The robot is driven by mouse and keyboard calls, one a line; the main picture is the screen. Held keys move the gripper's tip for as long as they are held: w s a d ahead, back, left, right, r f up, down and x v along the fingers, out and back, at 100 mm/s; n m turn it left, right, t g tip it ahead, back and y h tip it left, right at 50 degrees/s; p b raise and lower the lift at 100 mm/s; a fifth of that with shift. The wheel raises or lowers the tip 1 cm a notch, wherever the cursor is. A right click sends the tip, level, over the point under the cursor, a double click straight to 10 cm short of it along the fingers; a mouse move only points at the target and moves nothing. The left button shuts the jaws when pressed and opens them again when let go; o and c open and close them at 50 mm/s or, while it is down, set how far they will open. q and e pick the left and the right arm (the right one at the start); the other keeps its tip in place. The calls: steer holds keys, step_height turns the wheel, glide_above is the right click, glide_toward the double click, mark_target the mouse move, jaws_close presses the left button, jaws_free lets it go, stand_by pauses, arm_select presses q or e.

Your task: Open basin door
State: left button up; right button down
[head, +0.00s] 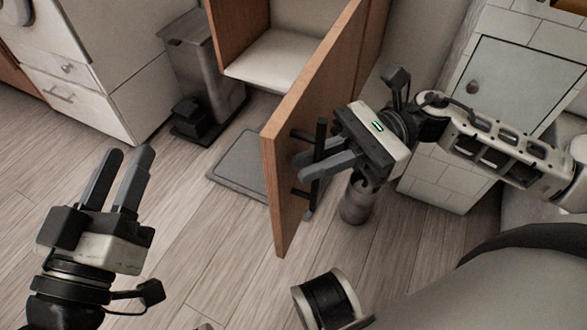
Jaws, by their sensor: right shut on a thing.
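The wooden basin door (285,150) stands swung out from its cabinet (275,58), and the pale cabinet floor shows behind it. A black bar handle (320,135) is fixed to the door face by two short posts. My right gripper (312,163) reaches in from the right and is shut on the handle, its fingers around the bar. My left gripper (129,150) is at the lower left, apart from the door, its two fingers slightly apart with nothing between them.
A grey pedal bin (203,70) stands left of the cabinet. A flat grey scale or mat (240,165) lies on the floor behind the door. White drawers (75,90) are at left, and a tiled unit with a grey door (505,85) at right.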

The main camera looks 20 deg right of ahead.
arm_select(q)
steer(key=shift+s+r, duration=0.1)
steer(key=shift+r, duration=0.2)
arm_select(e)
steer(key=shift+s+d, duration=0.2)
steer(key=shift+d, duration=0.1)
steer(key=shift+w, duration=0.1)
steer(key=c, duration=1.8)
jaws_free()
steer(key=shift+c, duration=0.2)
